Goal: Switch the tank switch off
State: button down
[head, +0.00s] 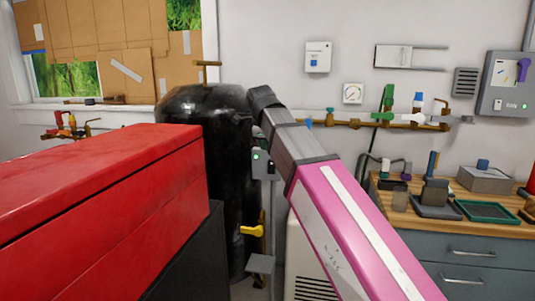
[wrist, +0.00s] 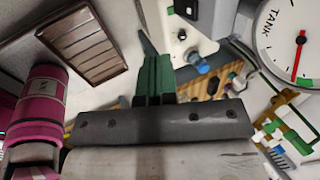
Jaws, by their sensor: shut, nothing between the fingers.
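My gripper (wrist: 152,60) shows dark green fingers, shut and empty, apparently apart from that box. In the head view my fingers are hidden.
A gauge marked TANK (wrist: 295,42) is at upper right in the wrist view. A red cabinet (head: 105,190) fills the left front. Wall pipes with valves (head: 390,118) and a cluttered workbench (head: 425,224) are at right. A yellow handle (head: 252,231) sticks out low beside the tank.

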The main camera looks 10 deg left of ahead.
aim_at(269, 166)
jog(key=shift+s+a+f+g, duration=0.15)
jog(key=shift+f+g, duration=0.25)
jog(key=x, duration=0.3)
jog(key=w+x, duration=0.1)
jog(key=x, duration=0.3)
jog(key=w+x, duration=0.1)
jog(key=x, duration=0.3)
jog(key=shift+w+r, duration=0.3)
jog(key=shift+w+f, duration=0.1)
jog(key=shift+w, duration=0.4)
